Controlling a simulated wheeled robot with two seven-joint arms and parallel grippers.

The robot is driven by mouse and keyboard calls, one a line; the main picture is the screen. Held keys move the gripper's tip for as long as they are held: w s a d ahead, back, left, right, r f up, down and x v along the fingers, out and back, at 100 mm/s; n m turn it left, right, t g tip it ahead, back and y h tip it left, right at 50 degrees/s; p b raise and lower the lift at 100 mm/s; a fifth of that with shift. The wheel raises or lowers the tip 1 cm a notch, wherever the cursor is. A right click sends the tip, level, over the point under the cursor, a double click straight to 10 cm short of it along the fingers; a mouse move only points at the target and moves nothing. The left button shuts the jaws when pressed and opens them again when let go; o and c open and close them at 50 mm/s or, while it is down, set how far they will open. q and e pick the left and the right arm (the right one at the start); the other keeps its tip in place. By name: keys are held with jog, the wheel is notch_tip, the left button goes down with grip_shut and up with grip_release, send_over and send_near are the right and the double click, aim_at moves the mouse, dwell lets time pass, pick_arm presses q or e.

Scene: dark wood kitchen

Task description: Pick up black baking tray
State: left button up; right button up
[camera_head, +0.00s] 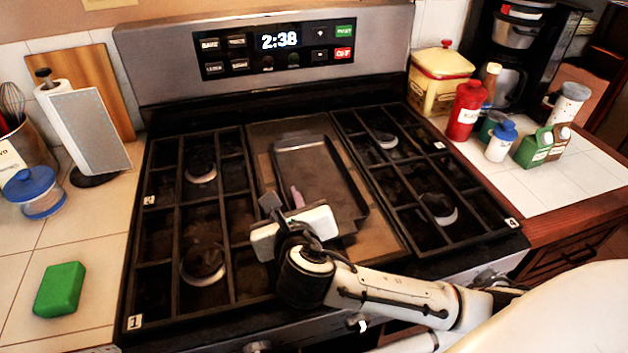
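The black baking tray (318,170) lies on the middle of the stove top, between the left and right burner grates, with its long side running front to back. My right gripper (284,200) reaches in from the lower right and is over the tray's near left edge. Its two fingertips show apart, one dark and one pinkish, with the tray's left rim seeming to pass between them. Contact with the rim cannot be made out. The gripper body and wrist hide the tray's near left corner. My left gripper is not in view.
Black burner grates (421,178) flank the tray. The control panel (275,52) rises behind. Right counter: red bottle (466,110), yellow canister (438,79), coffee maker (512,45) and small containers. Left counter: paper towel roll (88,135), blue-lidded jar (35,193), green sponge (60,289).

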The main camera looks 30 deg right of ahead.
jog(key=shift+w+d, duration=0.1)
jog(key=shift+w, duration=0.1)
grip_shut()
dwell(1.2)
